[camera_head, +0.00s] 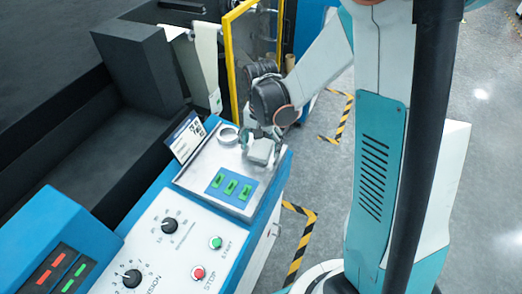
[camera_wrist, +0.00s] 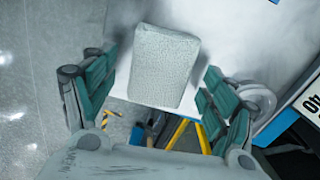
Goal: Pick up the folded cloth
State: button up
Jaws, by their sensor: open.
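The folded cloth (camera_wrist: 165,62) is a pale grey, textured, block-like bundle on the light panel top. It shows in the upper middle of the wrist view and, small, at the panel's edge in the head view (camera_head: 262,152). My gripper (camera_wrist: 161,68) is open, with one green-padded finger on each side of the cloth in the picture. Gaps show between the cloth and both fingers. In the head view my gripper (camera_head: 265,135) is over the far right part of the panel, right above the cloth, and partly hides it. Its height above the cloth is hard to tell.
A white ring-shaped roll (camera_head: 228,135) lies just left of the cloth, and also shows in the wrist view (camera_wrist: 258,97). A label sign (camera_head: 187,138) stands beside it. Green switches (camera_head: 231,187) are nearer. A yellow frame (camera_head: 231,70) rises behind. Floor lies right.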

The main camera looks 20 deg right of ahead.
aim_at(261, 147)
jog(key=c, duration=1)
jog(key=shift+o, duration=0.2)
notch_tip(261, 147, up, 20)
jog(key=p, duration=0.4)
jog(key=o, duration=0.3)
jog(key=c, duration=0.4)
